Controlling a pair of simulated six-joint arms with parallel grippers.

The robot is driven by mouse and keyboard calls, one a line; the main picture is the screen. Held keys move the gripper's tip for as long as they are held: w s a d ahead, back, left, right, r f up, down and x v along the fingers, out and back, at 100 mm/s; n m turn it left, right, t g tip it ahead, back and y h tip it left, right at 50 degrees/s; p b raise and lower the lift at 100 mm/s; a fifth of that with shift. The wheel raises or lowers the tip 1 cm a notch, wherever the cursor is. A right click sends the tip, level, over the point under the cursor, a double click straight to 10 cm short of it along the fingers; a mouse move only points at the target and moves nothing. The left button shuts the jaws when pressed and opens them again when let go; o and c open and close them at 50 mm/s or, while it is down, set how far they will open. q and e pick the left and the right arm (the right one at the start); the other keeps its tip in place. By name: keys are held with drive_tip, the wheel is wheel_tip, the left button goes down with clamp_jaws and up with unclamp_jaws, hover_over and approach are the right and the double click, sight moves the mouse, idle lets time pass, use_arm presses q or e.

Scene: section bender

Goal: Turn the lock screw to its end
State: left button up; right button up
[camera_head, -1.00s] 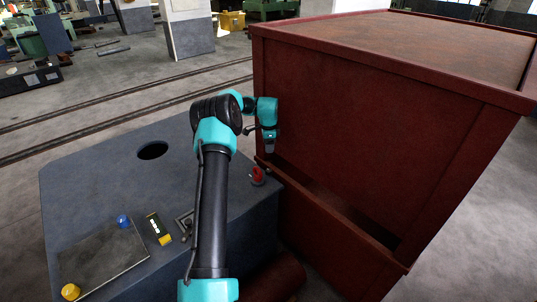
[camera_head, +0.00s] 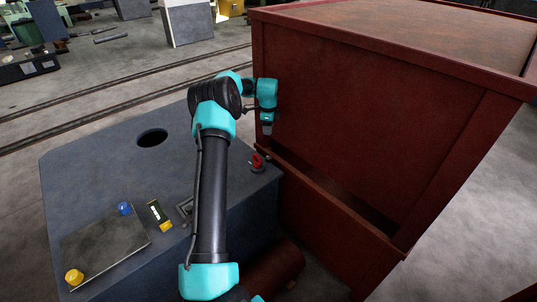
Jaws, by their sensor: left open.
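A small red knob (camera_head: 257,162) stands at the right edge of the blue-grey machine top (camera_head: 100,165); I cannot tell whether it is the lock screw. No other part shows clearly as a lock screw. My left gripper (camera_head: 267,130) points down in front of the big red housing, above the red knob and apart from it. It is open, with nothing seen between its small fingers. My left forearm hides part of the machine top. My right gripper is not in view.
The red housing (camera_head: 350,110) stands tall just behind and right of my left gripper. A flat plate with a blue knob (camera_head: 124,208), a yellow knob (camera_head: 74,277) and a small yellow-edged box (camera_head: 159,214) are at the front left. A round hole (camera_head: 152,138) opens in the top.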

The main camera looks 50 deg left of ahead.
sight(269, 157)
use_arm(q)
drive_tip(key=m, duration=0.6)
drive_tip(key=shift+m, duration=0.4)
drive_tip(key=shift+f, duration=0.15)
wheel_tip(269, 157, down, 17)
drive_tip(key=shift+f, duration=0.1)
idle(0.4)
drive_tip(key=c, duration=0.6)
drive_tip(key=shift+c, duration=0.2)
